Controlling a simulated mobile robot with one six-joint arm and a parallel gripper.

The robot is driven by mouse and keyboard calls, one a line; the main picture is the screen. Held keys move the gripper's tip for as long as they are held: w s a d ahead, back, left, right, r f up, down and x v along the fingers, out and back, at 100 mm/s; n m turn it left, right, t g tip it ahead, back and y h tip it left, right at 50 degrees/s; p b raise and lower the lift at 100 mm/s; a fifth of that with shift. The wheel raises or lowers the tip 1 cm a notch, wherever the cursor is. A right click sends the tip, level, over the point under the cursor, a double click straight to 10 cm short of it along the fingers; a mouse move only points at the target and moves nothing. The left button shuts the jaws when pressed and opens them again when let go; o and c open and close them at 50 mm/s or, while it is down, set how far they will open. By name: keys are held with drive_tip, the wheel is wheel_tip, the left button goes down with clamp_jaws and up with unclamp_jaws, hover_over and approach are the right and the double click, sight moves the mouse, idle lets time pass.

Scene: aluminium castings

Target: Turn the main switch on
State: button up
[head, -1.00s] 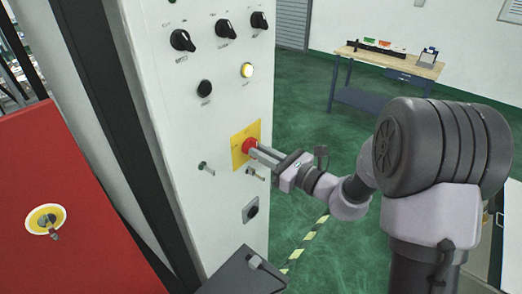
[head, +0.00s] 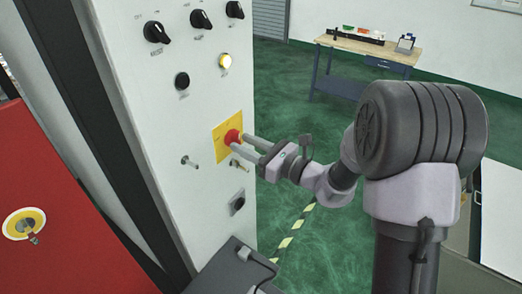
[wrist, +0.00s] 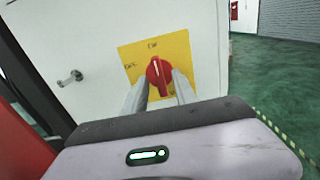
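The main switch is a red rotary knob (wrist: 158,74) on a yellow plate (wrist: 182,52). In the wrist view its white mark stands nearly upright, toward the small label at the plate's top; another label sits at the left. The lettering is too small to read surely. The head view also shows the red knob (head: 232,136) on the cabinet's white front. My gripper (wrist: 161,79) is open, with one finger on each side of the knob and gaps between. It also shows in the head view (head: 246,146), tips close to the knob. Contact cannot be told.
A red panel (head: 60,210) stands at the left. A workbench (head: 365,50) is at the back; green floor lies open between.

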drive_tip(key=b+v, duration=0.1)
drive_tip(key=v, duration=1.5)
drive_tip(key=shift+s+d+b, duration=0.3)
drive_tip(key=s+a+f+n+g+h+b, duration=0.3)
drive_tip(key=s+a+f+n+g+b, duration=0.7)
drive_tip(key=s, duration=0.3)
drive_tip(key=s+d+f+n+h+b, duration=0.1)
drive_tip(key=s+f+n+h+b, duration=0.3)
drive_tip(key=s+f+n+b, duration=0.15)
drive_tip(key=s+d+f+n+t+h+b, duration=0.1)
drive_tip(key=d+f+n+t+h+b, duration=0.1)
drive_tip(key=d+n+t+h+b, duration=0.2)
drive_tip(key=d+n+h, duration=0.1)
drive_tip(key=d+n, duration=0.1)
drive_tip(key=d, duration=0.1)
drive_tip(key=shift+s+f+t, duration=0.15)
drive_tip(key=shift+f+t, duration=0.05)
drive_tip(key=shift+t, duration=0.2)
